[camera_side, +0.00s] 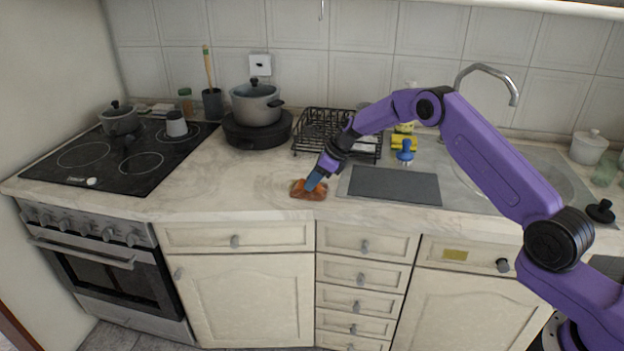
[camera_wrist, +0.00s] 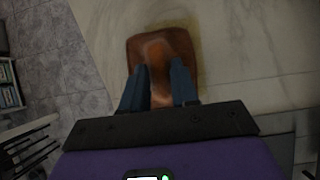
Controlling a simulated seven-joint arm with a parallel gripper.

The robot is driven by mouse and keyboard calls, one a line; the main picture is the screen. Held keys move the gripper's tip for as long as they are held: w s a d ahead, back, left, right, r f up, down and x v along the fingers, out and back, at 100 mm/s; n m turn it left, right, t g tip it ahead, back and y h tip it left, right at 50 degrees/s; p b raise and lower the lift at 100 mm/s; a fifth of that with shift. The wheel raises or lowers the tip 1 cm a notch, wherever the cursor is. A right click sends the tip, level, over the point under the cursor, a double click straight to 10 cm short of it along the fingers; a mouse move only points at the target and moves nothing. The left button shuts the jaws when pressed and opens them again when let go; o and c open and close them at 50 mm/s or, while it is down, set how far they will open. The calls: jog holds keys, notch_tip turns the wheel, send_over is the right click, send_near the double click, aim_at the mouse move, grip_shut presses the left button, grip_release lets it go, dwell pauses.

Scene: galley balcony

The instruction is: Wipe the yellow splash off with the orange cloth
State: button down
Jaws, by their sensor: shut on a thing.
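The orange cloth (camera_side: 308,191) lies on the marble countertop near its front edge, left of the dark grey mat. My gripper (camera_side: 314,182) reaches down onto it from the right. In the wrist view my gripper (camera_wrist: 158,78) is shut on a raised fold of the cloth (camera_wrist: 180,45), which spreads flat beyond the blue fingers. A faint yellowish tint, likely the yellow splash (camera_wrist: 196,30), shows on the counter along the cloth's far right edge. The counter under the cloth is hidden, and no clear yellow splash shows in the side view.
A dark grey mat (camera_side: 394,185) lies just right of the cloth. A black dish rack (camera_side: 322,130) and a pot (camera_side: 256,103) stand behind. A blue-handled item (camera_side: 405,152) stands by the sink. The counter to the left is clear up to the cooktop (camera_side: 92,160).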

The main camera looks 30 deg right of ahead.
jog(key=shift+w+a+f, duration=0.1)
jog(key=shift+w+a, duration=0.9)
jog(key=shift+w, duration=0.05)
jog(key=shift+s+d, duration=1)
jog(key=shift+s, duration=0.05)
jog(key=shift+w+a, duration=1)
jog(key=shift+w, duration=0.1)
jog(key=shift+s+d, duration=1)
jog(key=shift+s, duration=0.1)
